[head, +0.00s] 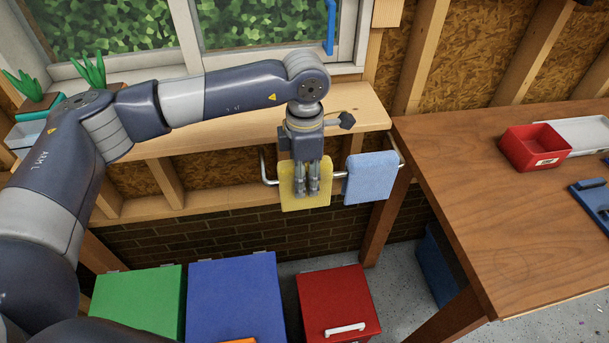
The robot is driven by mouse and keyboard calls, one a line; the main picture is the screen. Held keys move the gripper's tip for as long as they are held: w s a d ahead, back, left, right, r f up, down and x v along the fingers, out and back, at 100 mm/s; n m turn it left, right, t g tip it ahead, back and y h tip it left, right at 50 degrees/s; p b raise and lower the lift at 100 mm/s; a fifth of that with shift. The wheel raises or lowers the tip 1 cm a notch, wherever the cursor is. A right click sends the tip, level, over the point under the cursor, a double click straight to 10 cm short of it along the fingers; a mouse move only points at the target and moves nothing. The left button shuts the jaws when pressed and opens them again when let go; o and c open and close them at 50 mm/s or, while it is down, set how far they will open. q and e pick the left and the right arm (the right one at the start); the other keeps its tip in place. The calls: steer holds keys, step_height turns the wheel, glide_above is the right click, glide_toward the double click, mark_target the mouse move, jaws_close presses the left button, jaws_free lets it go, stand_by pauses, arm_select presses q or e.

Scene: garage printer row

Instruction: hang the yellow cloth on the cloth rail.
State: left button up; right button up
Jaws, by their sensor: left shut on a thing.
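The yellow cloth (320,194) hangs flat and upright at the cloth rail (267,181), below the window shelf. My left gripper (307,190) points down in front of it and is shut on it. The fingers cover the middle of the cloth, and I cannot tell whether the cloth is draped over the bar or just held against it. A blue cloth (370,178) hangs on the right part of the same rail, a small gap away from the yellow one. My right gripper is not in view.
The wooden shelf (220,130) runs just above the rail. A wooden workbench (470,190) with a red bin (533,147) stands right. Green (138,300), blue (236,297) and red (338,303) lidded boxes stand below. Potted plants (92,72) sit at left.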

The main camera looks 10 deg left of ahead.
arm_select(q)
steer(key=shift+f, duration=0.15)
steer(key=o, duration=1)
steer(key=shift+o, duration=0.5)
